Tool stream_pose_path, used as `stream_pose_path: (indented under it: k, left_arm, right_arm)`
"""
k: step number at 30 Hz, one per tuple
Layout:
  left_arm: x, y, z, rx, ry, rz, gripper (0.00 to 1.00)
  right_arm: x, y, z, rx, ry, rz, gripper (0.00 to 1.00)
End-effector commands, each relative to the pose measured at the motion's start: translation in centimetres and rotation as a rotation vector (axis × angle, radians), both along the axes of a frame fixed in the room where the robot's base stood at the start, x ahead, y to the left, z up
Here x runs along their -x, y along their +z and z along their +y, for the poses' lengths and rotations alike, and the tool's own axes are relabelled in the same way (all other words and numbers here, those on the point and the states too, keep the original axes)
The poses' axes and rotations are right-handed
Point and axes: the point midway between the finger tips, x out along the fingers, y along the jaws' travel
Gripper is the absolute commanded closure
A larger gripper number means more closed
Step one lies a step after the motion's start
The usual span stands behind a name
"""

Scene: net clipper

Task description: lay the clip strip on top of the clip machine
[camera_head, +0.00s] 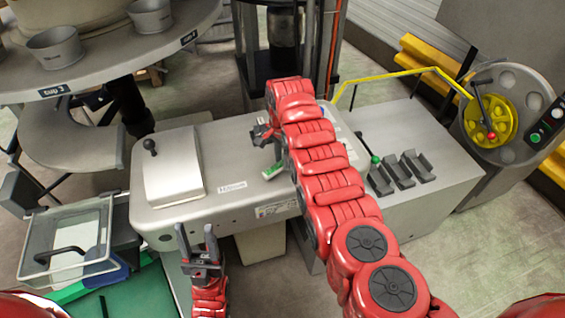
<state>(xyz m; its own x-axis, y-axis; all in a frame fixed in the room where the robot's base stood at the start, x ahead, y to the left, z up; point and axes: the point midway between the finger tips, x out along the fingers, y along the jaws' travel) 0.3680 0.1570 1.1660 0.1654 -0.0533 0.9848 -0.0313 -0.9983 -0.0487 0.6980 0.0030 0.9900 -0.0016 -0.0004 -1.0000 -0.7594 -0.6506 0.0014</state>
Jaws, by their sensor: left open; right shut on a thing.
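The clip machine (225,145) is the long grey metal housing in the middle, with a raised lidded block and black-knobbed lever on its left. My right arm reaches across the machine from the lower right and hides part of its top. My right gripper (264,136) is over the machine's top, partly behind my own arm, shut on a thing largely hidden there. A small green and white piece (272,173) shows just below it, apparently the clip strip; whether it touches the machine is unclear. My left gripper (200,250) is open and empty in front of the machine, fingers pointing up.
A round table with grey cups (150,15) stands at upper left. A clear bin (68,248) is at lower left. A green-knobbed lever (374,160) and black pedals (398,172) sit right of my arm. A yellow reel (488,122) stands at far right. The machine's left-centre top is bare.

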Motion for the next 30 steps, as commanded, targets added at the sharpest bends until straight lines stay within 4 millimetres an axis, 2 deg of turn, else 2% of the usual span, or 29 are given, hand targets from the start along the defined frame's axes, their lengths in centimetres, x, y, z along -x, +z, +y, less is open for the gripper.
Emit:
stream_pose_path:
  k: [1,3,5,17,18,22,30]
  left_arm:
    - [0.0,0.6,0.0,0.000,0.000,0.000,0.50]
    - [0.0,-0.3,0.0,0.000,0.000,0.000,0.50]
    - [0.0,-0.5,0.0,0.000,0.000,0.000,0.50]
    - [0.0,-0.9,0.0,0.000,0.000,0.000,0.50]
    - [0.0,-0.7,0.0,0.000,0.000,0.000,0.50]
    - [0.0,-0.6,0.0,0.000,0.000,0.000,0.50]
    - [0.0,-0.6,0.0,0.000,0.000,0.000,0.50]
  right_arm:
    - [0.0,-0.2,-0.1,0.000,0.000,0.001,1.00]
    - [0.0,-1.7,-0.2,0.000,-0.003,0.003,1.00]
    - [0.0,-2.1,-0.1,0.000,-0.001,-0.001,1.00]
    - [0.0,-2.7,0.0,-0.001,-0.002,-0.002,1.00]
    - [0.0,-2.5,0.0,-0.001,-0.002,-0.002,0.63]
    - [0.0,-2.5,0.0,-0.001,-0.002,-0.002,0.40]
    - [0.0,-2.4,0.0,-0.001,-0.002,-0.002,0.40]
